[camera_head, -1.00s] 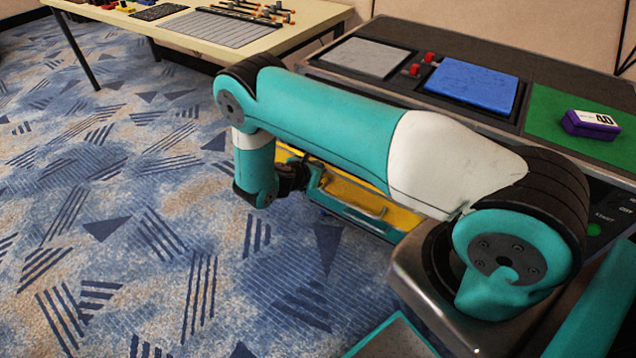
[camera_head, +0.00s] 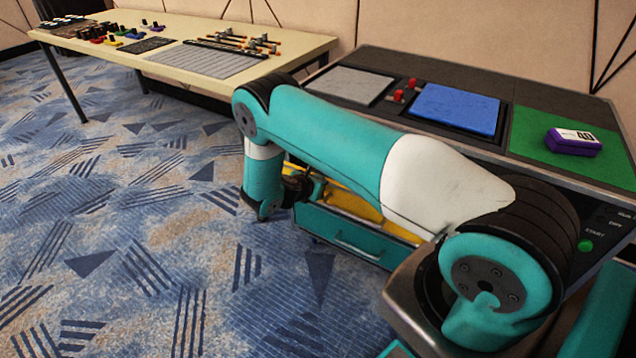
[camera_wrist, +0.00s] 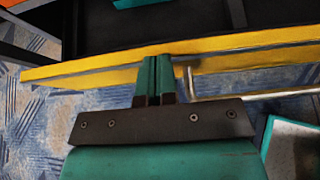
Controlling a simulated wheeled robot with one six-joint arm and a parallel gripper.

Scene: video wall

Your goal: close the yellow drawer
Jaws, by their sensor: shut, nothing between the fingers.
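The yellow drawer (camera_head: 350,201) shows in the head view, partly hidden behind my arm. In the wrist view its yellow front (camera_wrist: 245,57) crosses the picture, with a dark space behind it, so it stands at least partly open. A metal handle (camera_wrist: 222,97) is on its near side, right of my fingers. My gripper (camera_wrist: 156,60) is shut and empty, its fingertips overlapping the yellow front in the picture; I cannot tell whether they touch it. In the head view my gripper (camera_head: 312,188) is largely hidden at the drawer's left end.
A teal drawer front (camera_head: 338,236) with a handle is below the yellow one. The console top carries a blue panel (camera_head: 455,109) and a purple block (camera_head: 573,142) on a green panel (camera_head: 530,128). A table (camera_head: 305,45) stands at the back left. The carpet (camera_head: 130,230) at left is clear.

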